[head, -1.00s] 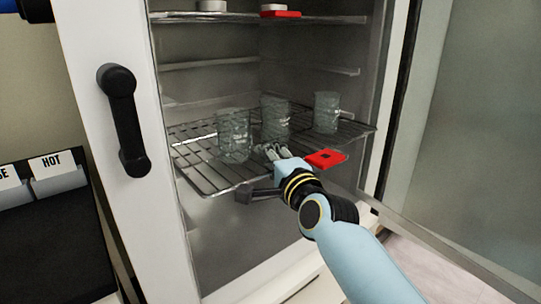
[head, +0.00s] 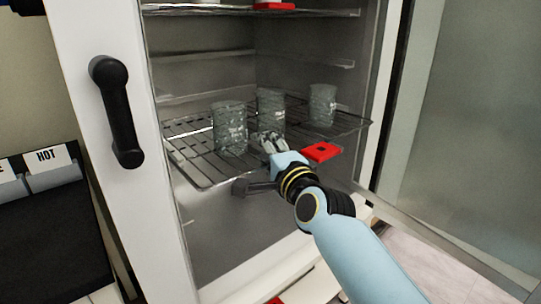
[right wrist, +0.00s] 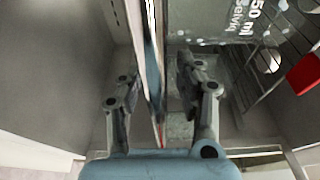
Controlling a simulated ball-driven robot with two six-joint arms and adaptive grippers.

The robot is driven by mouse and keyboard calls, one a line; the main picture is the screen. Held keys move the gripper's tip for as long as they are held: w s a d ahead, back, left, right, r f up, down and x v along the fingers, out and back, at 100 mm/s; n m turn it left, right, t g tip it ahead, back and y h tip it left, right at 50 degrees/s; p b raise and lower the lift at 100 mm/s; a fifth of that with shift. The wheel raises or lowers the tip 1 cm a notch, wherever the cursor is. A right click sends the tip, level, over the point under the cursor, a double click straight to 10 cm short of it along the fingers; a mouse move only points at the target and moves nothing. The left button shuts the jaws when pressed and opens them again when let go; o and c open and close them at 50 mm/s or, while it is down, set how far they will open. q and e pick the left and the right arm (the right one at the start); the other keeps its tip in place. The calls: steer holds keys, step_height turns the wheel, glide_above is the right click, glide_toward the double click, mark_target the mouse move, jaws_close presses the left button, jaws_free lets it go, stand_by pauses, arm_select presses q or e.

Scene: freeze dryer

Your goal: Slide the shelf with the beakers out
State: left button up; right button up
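The wire shelf (head: 203,174) is inside the open freeze dryer, below a higher shelf. Three clear glass beakers stand on it: a left one (head: 229,130), a middle one (head: 270,106) and a right one (head: 322,105). A red block (head: 320,152) is at the shelf's front edge, right of my right gripper (head: 270,143). That gripper is at the front edge, close to the left and middle beakers. In the right wrist view its fingers (right wrist: 155,88) stand apart, with a thin upright-looking strip between them. Whether they touch it is unclear. My left gripper is out of view.
The glass door (head: 460,130) stands open on the right. The white frame with a black handle (head: 116,110) is on the left. An upper shelf (head: 200,10) carries a red object (head: 274,6). A dark rack with a HOT label (head: 46,156) stands at far left.

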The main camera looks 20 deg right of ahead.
steer(key=s, duration=1.2)
steer(key=shift+d, duration=0.3)
